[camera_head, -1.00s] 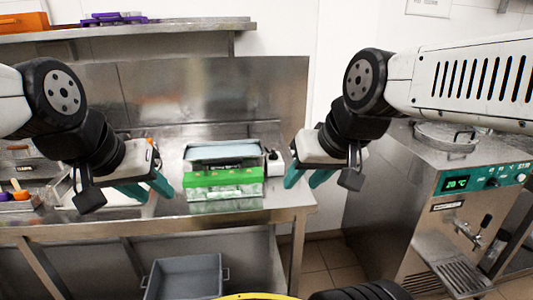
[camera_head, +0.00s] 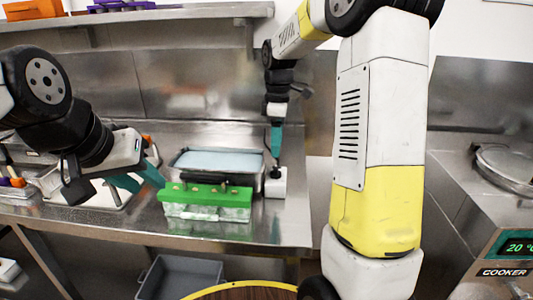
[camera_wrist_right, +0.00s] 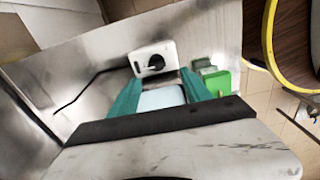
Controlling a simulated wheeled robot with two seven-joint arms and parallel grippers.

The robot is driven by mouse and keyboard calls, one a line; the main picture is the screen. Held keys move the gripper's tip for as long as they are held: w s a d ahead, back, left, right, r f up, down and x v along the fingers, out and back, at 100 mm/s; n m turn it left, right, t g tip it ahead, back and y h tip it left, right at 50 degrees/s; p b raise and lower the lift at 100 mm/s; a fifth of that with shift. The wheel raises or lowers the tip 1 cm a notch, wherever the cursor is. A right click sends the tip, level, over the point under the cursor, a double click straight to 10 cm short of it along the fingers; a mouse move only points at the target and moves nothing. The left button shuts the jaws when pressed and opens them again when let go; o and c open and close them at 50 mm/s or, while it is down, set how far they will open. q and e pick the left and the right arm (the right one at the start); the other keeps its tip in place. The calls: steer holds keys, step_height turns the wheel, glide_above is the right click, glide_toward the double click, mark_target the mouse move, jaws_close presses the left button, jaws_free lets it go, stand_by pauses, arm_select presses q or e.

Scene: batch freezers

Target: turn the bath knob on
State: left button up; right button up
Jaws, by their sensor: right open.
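The bath knob is a black dial (camera_head: 276,173) on a small white box (camera_head: 279,187) at the right end of the water bath (camera_head: 220,161). In the right wrist view the dial (camera_wrist_right: 156,63) sits on the face of the white box (camera_wrist_right: 140,57), beyond the fingertips. My right gripper (camera_head: 276,156) is above the box, pointing down. Its teal fingers (camera_wrist_right: 160,80) are apart with nothing held between them.
A green-topped rack (camera_head: 207,196) stands in front of the bath. A steel shelf (camera_head: 180,14) runs above the counter. A grey bin (camera_head: 180,276) is below it. The cooker (camera_head: 505,271) is at the right. The counter's front right part is bare.

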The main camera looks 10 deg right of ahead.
mark_target(276, 167)
steer(key=shift+w+f, duration=0.35)
steer(key=shift+w, duration=0.05)
steer(key=shift+w+f+n, duration=0.1)
steer(key=shift+f+n, duration=0.2)
step_height(276, 167, down, 7)
steer(key=shift+c, duration=0.5)
jaws_close()
